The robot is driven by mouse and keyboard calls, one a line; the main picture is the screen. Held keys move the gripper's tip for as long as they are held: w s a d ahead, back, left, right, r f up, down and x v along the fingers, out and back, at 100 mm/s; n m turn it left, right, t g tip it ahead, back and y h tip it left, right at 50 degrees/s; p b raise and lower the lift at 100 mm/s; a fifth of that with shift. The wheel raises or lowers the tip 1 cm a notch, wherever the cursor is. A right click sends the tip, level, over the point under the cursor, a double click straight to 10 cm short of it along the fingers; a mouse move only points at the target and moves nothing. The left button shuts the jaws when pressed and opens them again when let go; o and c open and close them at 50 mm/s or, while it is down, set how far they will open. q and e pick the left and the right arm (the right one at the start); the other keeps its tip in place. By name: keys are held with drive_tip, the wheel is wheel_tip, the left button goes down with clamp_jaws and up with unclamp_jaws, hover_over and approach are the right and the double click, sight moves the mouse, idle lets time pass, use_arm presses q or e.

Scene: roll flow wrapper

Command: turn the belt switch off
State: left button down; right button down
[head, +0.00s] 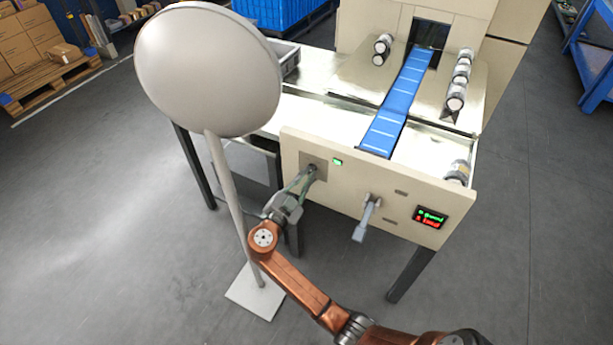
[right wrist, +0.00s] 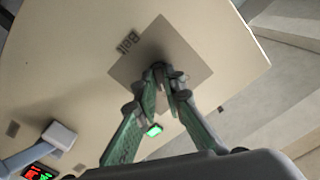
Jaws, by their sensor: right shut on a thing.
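The belt switch sits on a square grey plate (right wrist: 190,50) marked "Belt", which also shows on the machine's cream front panel (head: 350,188) in the head view. My right gripper (right wrist: 167,76) is at this plate with its fingertips closed together on the switch. The fingers hide most of the switch, so its turn position cannot be read. My right gripper also shows in the head view (head: 309,175), reaching the panel from the front left. A green lamp (head: 337,162) beside the plate is lit, and shows between the fingers in the wrist view (right wrist: 154,130). My left gripper is out of view.
A grey lever (head: 366,218) sticks out from the panel right of the switch. A display (head: 430,217) with green and red text is farther right. A blue belt (head: 397,100) runs above, with rolls (head: 460,80) beside it. A round white disc (head: 208,68) on a post stands left.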

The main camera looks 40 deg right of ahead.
drive_tip(key=shift+n, duration=0.6)
drive_tip(key=shift+n+p, duration=0.3)
drive_tip(key=shift+n, duration=0.5)
drive_tip(key=n+p, duration=0.2)
drive_tip(key=n, duration=0.5)
drive_tip(key=shift+s+p, duration=0.1)
drive_tip(key=shift+p, duration=0.2)
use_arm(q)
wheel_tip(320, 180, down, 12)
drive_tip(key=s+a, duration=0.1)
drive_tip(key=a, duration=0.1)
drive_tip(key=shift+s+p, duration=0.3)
use_arm(e)
drive_tip(key=shift+n, duration=1.1)
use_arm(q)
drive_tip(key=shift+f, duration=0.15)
use_arm(e)
drive_tip(key=shift+f, duration=0.1)
drive_tip(key=c, duration=2)
unclamp_jaws()
drive_tip(key=v, duration=1.2)
drive_tip(key=shift+s, duration=0.1)
